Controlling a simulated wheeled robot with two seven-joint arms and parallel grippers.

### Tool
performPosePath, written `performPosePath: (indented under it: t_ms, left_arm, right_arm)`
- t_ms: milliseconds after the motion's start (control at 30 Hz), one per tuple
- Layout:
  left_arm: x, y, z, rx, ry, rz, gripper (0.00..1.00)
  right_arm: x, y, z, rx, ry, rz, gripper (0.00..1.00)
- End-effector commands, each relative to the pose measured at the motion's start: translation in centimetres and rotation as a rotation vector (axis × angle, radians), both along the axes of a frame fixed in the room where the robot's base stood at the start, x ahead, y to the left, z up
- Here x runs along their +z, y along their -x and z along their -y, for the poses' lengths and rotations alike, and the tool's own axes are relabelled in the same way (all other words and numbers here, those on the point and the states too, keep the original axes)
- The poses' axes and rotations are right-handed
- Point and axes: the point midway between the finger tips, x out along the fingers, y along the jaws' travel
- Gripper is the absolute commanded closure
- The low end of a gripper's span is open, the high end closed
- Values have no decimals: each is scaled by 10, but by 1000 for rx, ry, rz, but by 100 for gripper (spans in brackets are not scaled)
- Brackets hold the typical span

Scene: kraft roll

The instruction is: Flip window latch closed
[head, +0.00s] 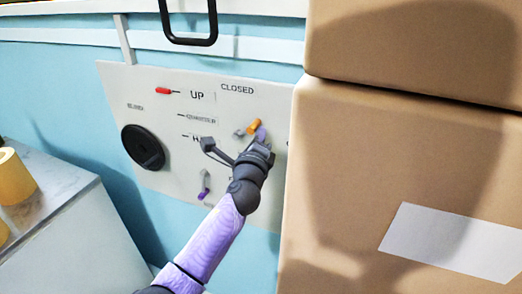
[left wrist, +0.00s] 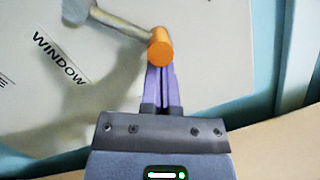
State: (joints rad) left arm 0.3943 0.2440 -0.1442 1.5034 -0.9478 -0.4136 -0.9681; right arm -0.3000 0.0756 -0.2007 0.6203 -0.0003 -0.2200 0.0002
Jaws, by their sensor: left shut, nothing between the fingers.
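The window latch is a short grey lever with an orange tip (head: 254,126) on the light panel, below the printed word CLOSED. In the left wrist view its orange tip (left wrist: 160,48) hangs right of and below the grey pivot (left wrist: 76,11), near the word WINDOW. My left gripper (head: 262,134) is shut and empty, with its purple fingers (left wrist: 161,88) together right at the orange tip. The fingertips seem to touch or nearly touch the tip; I cannot tell which. My right gripper is not in view.
The panel (head: 115,82) also holds a black round knob (head: 143,147), a red-tipped lever (head: 164,91) and a purple-tipped lever (head: 203,190). Large stacked cardboard boxes (head: 350,190) stand close on the right. A counter (head: 75,235) with yellow rolls (head: 14,177) is at left.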

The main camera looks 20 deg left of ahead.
Motion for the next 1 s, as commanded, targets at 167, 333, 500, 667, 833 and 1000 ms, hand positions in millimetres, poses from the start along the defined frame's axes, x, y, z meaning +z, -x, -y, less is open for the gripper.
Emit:
performPosePath:
  t_ms: [167,333,500,667,833,1000]
  left_arm:
    - [18,0,-8,1,166,9,100]
    - [28,1,-17,2,326,18,100]
    - [36,2,-26,1,475,27,100]
    - [40,2,-35,2,596,33,100]
    - [43,3,-43,2,697,39,100]
    - [44,3,-48,1,763,44,100]
  right_arm:
    - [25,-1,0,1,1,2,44]
    - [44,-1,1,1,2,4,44]
    - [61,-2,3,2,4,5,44]
    - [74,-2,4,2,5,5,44]
    - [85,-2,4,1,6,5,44]
    - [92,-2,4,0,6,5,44]
